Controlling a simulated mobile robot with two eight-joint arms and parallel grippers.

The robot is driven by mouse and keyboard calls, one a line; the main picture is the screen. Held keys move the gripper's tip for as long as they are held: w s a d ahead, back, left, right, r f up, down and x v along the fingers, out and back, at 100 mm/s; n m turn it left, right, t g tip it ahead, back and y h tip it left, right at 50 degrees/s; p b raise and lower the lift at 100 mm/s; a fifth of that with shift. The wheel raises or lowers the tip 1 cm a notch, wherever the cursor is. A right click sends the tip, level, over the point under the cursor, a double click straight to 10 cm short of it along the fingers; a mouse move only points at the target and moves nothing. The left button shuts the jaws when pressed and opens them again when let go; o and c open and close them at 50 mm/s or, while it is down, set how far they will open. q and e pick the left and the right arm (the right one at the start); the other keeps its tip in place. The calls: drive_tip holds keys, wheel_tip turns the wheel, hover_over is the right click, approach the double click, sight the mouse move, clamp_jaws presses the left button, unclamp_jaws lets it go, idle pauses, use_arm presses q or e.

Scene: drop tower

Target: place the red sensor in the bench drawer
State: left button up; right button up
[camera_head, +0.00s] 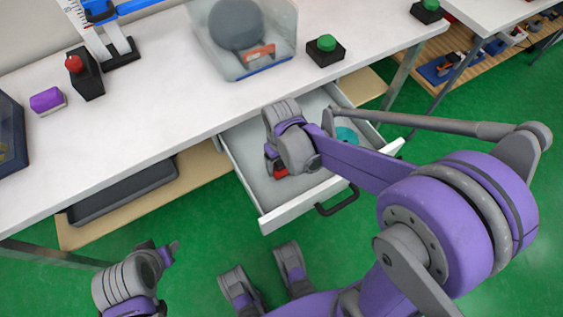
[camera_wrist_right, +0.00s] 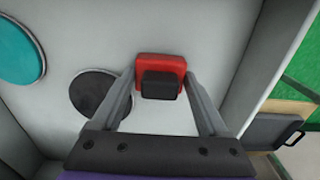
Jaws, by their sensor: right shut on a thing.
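The red sensor (camera_wrist_right: 160,64), a red block with a black part, is between the fingers of my right gripper (camera_wrist_right: 160,92) in the right wrist view. The right gripper (camera_head: 278,170) is shut on it, inside the outline of the open bench drawer (camera_head: 300,204). In the head view only a bit of red shows beside the gripper. I cannot tell whether the sensor touches the drawer floor. My left gripper (camera_head: 168,254) is at the lower left, off the bench and apart from everything; its opening is unclear.
A teal disc (camera_wrist_right: 20,48) and a dark grey disc (camera_wrist_right: 98,92) lie in the drawer left of the sensor. The white bench top (camera_head: 165,110) holds a clear bin (camera_head: 225,62), a green button (camera_head: 326,44), a black box with red knob (camera_head: 88,82) and a purple block (camera_head: 46,99).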

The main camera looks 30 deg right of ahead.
drive_tip(key=shift+f, duration=0.1)
drive_tip(key=o, duration=1.4)
drive_tip(key=shift+r, duration=0.2)
wheel_tip(320, 180, up, 12)
drive_tip(key=p, duration=0.3)
drive_tip(key=s+t, duration=0.1)
drive_tip(key=s, duration=0.2)
drive_tip(key=s+f+t, duration=0.1)
drive_tip(key=s+t, duration=0.1)
drive_tip(key=s, duration=0.2)
drive_tip(key=s+f+m+t, duration=0.1)
drive_tip(key=s, duration=0.3)
drive_tip(key=shift+s+d+t, duration=0.1)
drive_tip(key=shift+d+t, duration=0.05)
drive_tip(key=shift+t, duration=0.25)
